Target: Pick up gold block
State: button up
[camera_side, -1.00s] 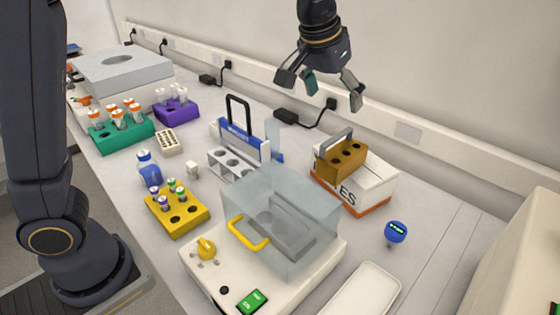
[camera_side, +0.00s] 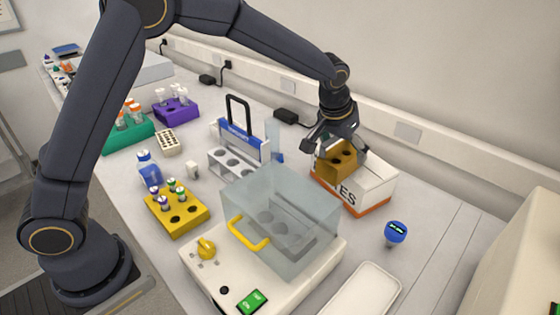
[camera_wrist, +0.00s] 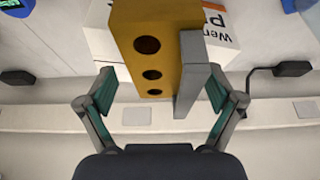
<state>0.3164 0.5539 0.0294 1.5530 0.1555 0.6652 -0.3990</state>
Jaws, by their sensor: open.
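The gold block (camera_side: 335,166) is a gold-brown block with round holes in its top and a grey handle. It sits on a white and orange box (camera_side: 369,190) at the back right in the side view. In the wrist view the gold block (camera_wrist: 148,45) and its grey handle (camera_wrist: 196,75) lie ahead, between the lines of my two fingers. My gripper (camera_side: 338,143) is just above the block and hides its handle in the side view. In the wrist view my gripper (camera_wrist: 160,92) is open, with a finger on either side of the block's near end and gaps to both.
A clear-walled water bath (camera_side: 285,220) with a yellow handle stands in front of the box. A blue-topped thermometer (camera_side: 396,232) and a white tray (camera_side: 362,292) are to the right. A blue and white rack (camera_side: 240,145) stands left. The wall with a ledge runs close behind.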

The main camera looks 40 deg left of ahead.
jog(key=shift+w+f, duration=0.25)
jog(key=shift+f, duration=0.35)
jog(key=shift+r, duration=0.1)
grip_shut()
dwell(0.3)
